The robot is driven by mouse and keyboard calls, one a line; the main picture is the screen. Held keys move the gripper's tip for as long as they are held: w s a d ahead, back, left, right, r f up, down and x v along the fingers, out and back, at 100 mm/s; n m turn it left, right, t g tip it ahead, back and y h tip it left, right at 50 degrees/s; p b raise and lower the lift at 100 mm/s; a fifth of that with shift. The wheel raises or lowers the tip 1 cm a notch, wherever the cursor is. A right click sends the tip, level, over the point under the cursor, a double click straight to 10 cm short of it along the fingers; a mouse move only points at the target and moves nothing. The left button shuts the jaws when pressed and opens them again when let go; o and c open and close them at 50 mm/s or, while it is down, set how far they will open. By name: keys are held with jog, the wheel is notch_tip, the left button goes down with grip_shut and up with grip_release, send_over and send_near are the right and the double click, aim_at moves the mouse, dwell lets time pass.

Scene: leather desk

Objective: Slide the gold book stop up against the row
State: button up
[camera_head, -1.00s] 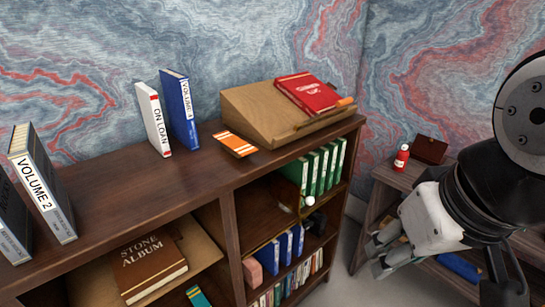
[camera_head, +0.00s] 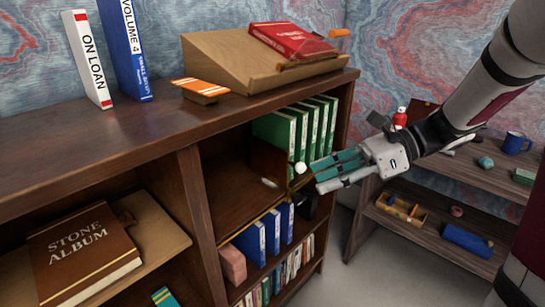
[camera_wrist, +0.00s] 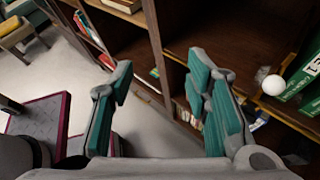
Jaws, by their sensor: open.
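The gold book stop (camera_head: 270,165) stands in the upper right shelf compartment, left of the row of green books (camera_head: 312,130). It is a dark gold plate in shade; a white ball knob (camera_head: 300,168) shows at its front. I cannot tell how wide the gap to the nearest book is. My gripper (camera_head: 318,177) is open and empty, its teal-padded fingers at the shelf front, just right of the knob in the head view. In the wrist view, the knob (camera_wrist: 273,85) and green books (camera_wrist: 302,75) lie right of my open fingers (camera_wrist: 160,75), apart from them.
A divider (camera_head: 197,205) bounds the compartment on the left; shelf floor left of the stop is mostly clear. A small white oval (camera_head: 269,183) shows beside the stop. A low side shelf (camera_head: 425,232) stands right.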

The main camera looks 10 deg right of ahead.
aim_at(300, 167)
jog(key=w+d+f+m+t+y+b, duration=0.3)
jog(key=w+d+f+m+t+b, duration=0.3)
jog(key=w+d+f+m, duration=0.4)
jog(key=shift+n+t, duration=0.4)
jog(key=shift+t, duration=0.1)
jog(key=b+x, duration=0.1)
jog(key=x, duration=0.3)
jog(key=r+b+x, duration=0.1)
jog(key=x, duration=0.3)
jog(key=b+x, duration=0.1)
jog(key=x, duration=0.3)
jog(key=shift+a+r, duration=0.1)
jog(key=shift+r, duration=0.05)
grip_shut()
